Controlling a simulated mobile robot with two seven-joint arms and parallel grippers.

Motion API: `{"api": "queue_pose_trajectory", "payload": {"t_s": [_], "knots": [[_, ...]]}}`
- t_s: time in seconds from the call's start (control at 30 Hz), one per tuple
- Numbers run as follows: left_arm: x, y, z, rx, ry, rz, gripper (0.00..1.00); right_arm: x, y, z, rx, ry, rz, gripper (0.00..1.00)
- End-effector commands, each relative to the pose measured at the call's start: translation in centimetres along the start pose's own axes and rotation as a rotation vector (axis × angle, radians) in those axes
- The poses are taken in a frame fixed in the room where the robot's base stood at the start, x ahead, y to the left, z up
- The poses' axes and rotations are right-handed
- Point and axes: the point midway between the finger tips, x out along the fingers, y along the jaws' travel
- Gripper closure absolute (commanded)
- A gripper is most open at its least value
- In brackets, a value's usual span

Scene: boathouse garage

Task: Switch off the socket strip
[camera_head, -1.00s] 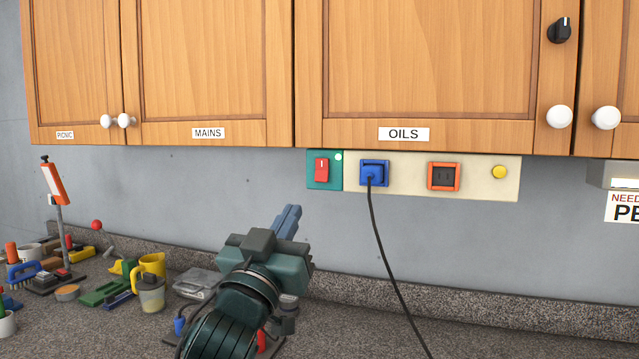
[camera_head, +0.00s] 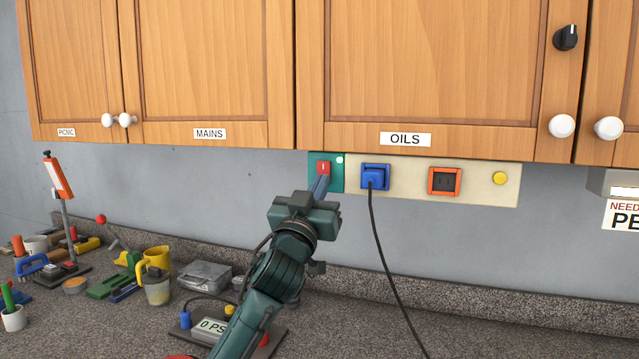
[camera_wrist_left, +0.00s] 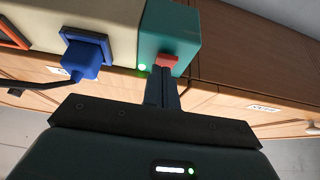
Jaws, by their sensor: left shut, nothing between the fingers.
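The socket strip (camera_head: 405,178) is a cream bar on the wall under the OILS cabinet, with a teal end block (camera_head: 338,183) on its left. A red rocker switch (camera_head: 323,168) marked with a white line sits on that block. A small light beside it shows whitish in the head view and green in the wrist view (camera_wrist_left: 142,67). My left gripper (camera_head: 320,186) is shut and empty, its fingertips at the switch's lower part. In the left wrist view the closed fingertips (camera_wrist_left: 161,72) overlap the red switch (camera_wrist_left: 167,60); contact is not certain. My right gripper is not in view.
A blue plug (camera_head: 375,177) sits in the strip, its black cable (camera_head: 385,255) hanging to the right of my arm. An orange-framed socket (camera_head: 444,181) and yellow button (camera_head: 500,178) are farther right. Cabinets hang directly above. Tools and cups crowd the counter (camera_head: 480,325) at left.

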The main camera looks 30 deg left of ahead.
Motion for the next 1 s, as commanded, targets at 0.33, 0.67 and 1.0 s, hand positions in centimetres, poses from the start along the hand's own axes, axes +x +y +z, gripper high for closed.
{"api": "queue_pose_trajectory", "payload": {"t_s": [0.33,0.67,1.0], "knots": [[0.2,0.0,0.2,0.0,0.0,0.0,1.0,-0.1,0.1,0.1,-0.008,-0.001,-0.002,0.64],[0.4,0.0,1.3,-0.003,0.077,0.0,1.0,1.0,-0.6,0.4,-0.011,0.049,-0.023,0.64],[0.6,0.0,0.8,0.0,0.071,0.0,1.0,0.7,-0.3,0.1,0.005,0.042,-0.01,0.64]]}}
